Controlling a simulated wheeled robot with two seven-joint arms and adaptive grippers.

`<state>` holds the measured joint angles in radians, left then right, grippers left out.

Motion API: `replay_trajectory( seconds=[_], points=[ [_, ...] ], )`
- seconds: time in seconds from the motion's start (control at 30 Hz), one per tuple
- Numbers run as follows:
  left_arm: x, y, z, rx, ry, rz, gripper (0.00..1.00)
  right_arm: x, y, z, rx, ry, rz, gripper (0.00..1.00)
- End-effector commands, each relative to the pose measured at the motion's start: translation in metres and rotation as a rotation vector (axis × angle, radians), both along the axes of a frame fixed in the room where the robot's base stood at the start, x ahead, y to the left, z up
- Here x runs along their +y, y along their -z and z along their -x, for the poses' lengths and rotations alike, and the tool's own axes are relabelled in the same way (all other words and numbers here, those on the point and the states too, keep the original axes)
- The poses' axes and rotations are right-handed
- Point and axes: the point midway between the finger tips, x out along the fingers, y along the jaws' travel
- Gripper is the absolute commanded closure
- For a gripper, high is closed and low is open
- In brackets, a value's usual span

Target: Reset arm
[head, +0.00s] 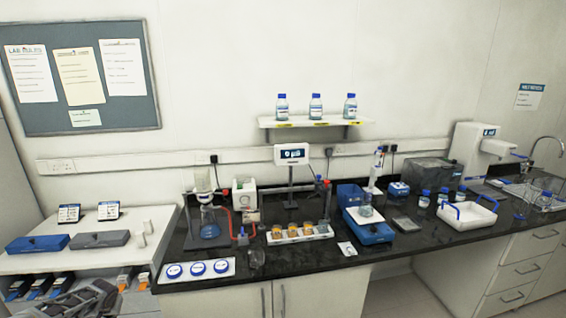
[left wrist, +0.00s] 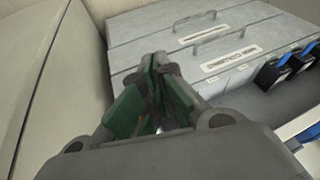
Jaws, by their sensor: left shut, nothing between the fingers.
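My left gripper (head: 88,298) is at the bottom left of the head view, low in front of the white side bench. It also shows in the left wrist view (left wrist: 157,68), with its green-padded fingers together and nothing between them. My right gripper is in neither view.
Grey boxes with handles (left wrist: 215,45) lie beyond my left gripper in the left wrist view, with dark and blue items at their right. The white side bench (head: 60,262) is close by. The black counter (head: 290,262) to the right is crowded with glassware, a blue balance (head: 370,232) and a white tray (head: 467,222).

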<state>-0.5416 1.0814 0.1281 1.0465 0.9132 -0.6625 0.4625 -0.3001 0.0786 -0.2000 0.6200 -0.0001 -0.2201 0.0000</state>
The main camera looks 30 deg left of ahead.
Motion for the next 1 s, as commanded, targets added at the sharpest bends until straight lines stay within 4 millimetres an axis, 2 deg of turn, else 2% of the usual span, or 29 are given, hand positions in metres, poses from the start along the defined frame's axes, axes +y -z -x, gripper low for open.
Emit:
replay_trajectory(
  seconds=[0.03,0.27,0.57,0.77,1.0],
  points=[
    [-0.007,0.017,0.012,0.012,0.005,0.005,1.00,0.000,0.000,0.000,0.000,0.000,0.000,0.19],
    [-0.041,0.084,0.059,0.079,0.064,0.014,1.00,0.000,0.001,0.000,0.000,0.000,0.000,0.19],
    [-0.108,0.168,0.109,0.158,0.169,0.047,1.00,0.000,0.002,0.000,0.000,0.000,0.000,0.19],
    [-0.167,0.220,0.135,0.205,0.260,0.079,1.00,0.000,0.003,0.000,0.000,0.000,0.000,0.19],
    [-0.250,0.275,0.159,0.247,0.386,0.127,1.00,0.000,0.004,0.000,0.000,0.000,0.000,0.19]
  ],
)
